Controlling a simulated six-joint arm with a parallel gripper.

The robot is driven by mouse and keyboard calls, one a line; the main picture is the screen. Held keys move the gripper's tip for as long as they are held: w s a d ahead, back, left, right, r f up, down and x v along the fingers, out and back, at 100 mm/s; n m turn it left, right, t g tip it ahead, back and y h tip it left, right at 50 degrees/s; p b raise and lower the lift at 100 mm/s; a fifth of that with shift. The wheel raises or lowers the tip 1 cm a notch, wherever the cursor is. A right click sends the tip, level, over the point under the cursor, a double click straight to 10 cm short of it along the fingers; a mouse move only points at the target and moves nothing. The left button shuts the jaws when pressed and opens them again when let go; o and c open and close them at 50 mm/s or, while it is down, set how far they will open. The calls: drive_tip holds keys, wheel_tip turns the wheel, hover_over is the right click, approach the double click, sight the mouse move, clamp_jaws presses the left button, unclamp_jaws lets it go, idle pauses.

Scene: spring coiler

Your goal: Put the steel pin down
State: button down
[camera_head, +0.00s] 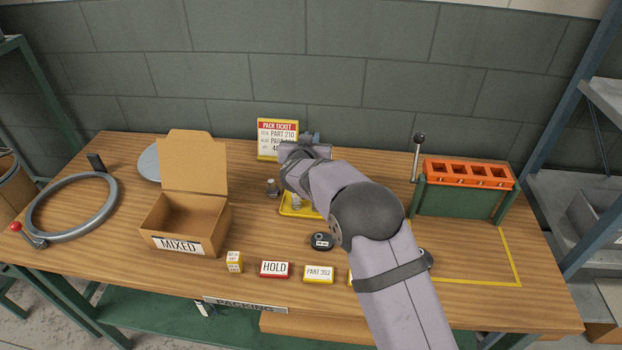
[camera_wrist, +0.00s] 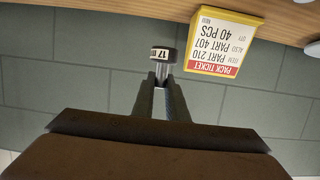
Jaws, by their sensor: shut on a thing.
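My gripper (camera_wrist: 163,85) is shut on a small steel pin (camera_wrist: 162,57) with a pale band marked 17. The pin shows at the fingertips in the wrist view, with grey wall behind it and the table edge above it in the picture. In the head view my gripper (camera_head: 312,139) is at the back of the table, just right of the pack ticket (camera_head: 277,128), and my arm hides most of it. I cannot make out the held pin there.
A yellow tray (camera_head: 286,211) is partly hidden under my arm, with a small metal piece (camera_head: 273,187) left of it. A MIXED box (camera_head: 215,228), HOLD block (camera_head: 275,269), black puck (camera_head: 321,241) and orange-topped rack (camera_head: 460,195) stand around. A yellow-taped area (camera_head: 470,262) looks bare.

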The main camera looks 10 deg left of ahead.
drive_tip(key=shift+f+p, duration=0.55)
drive_tip(key=shift+f, duration=4.4)
drive_tip(key=shift+f, duration=0.15)
drive_tip(key=c, duration=1.8)
unclamp_jaws()
drive_tip(key=shift+o, duration=0.2)
drive_tip(key=shift+b+v, duration=1.15)
drive_tip(key=shift+v, duration=4.9)
